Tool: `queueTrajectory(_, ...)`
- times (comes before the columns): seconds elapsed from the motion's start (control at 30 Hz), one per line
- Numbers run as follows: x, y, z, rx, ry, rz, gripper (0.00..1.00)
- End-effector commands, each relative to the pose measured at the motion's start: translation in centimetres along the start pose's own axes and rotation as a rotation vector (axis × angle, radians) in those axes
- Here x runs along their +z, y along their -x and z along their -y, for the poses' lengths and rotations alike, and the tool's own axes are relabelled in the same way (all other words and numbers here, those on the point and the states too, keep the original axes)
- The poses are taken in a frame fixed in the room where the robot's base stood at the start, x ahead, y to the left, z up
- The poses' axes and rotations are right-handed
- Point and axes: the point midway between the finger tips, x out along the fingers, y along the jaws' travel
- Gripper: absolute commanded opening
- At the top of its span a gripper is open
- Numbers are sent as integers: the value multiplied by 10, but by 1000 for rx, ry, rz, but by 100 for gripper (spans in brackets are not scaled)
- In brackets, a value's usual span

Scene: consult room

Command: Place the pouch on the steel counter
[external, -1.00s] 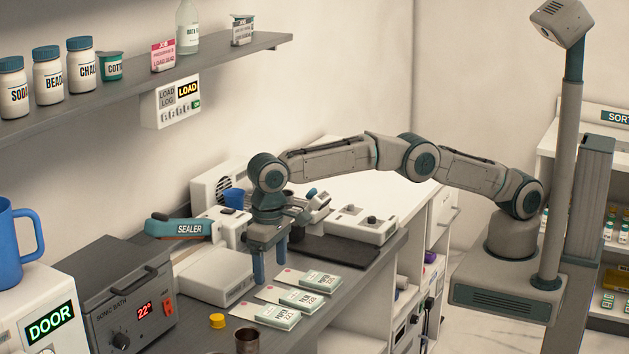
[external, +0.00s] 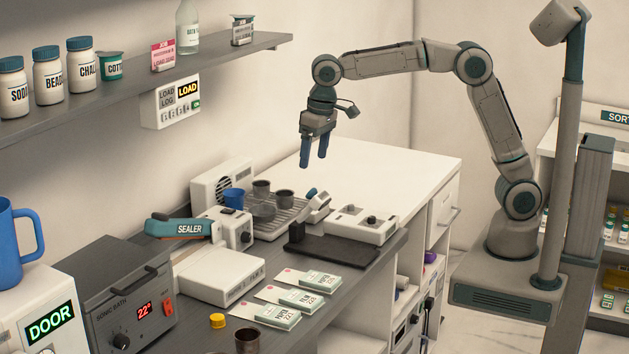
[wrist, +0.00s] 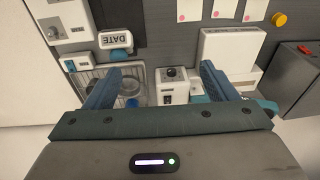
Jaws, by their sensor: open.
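Three flat pouches with white sheets and pale green printed labels lie in a row on the grey counter (external: 341,297): the far pouch (external: 318,281), the middle pouch (external: 296,298) and the near pouch (external: 274,316). Their small print is hard to read, so I cannot tell which one is meant. Their ends with pink dots also show at the top of the wrist view (wrist: 224,8). My gripper (external: 313,161) is open and empty, raised well above the counter's back part. In the wrist view its blue fingers (wrist: 161,73) stand wide apart with nothing between them.
Below my gripper are a wire rack with cups (external: 283,213), the sealer (external: 180,229) and a white box (external: 220,274). A dark mat (external: 345,250) lies beside a white device (external: 362,225). A yellow cap (external: 217,321) and brown cup (external: 247,341) stand nearer. The white top behind is clear.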

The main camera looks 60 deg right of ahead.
Motion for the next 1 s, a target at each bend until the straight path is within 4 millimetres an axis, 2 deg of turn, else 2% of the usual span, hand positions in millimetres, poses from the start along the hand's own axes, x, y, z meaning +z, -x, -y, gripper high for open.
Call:
queueTrajectory(0.03,9,11,-28,-1,-9,-14,79)
queueTrajectory(0.2,46,28,-102,2,-12,-58,79)
queueTrajectory(0.37,95,33,-164,14,-16,-98,79)
queueTrajectory(0.5,146,27,-208,29,-19,-133,79)
queueTrajectory(0.7,213,6,-249,56,-20,-172,79)
queueTrajectory(0.8,235,-4,-259,67,-19,-184,79)
queueTrajectory(1.0,251,-12,-265,75,-17,-192,79)
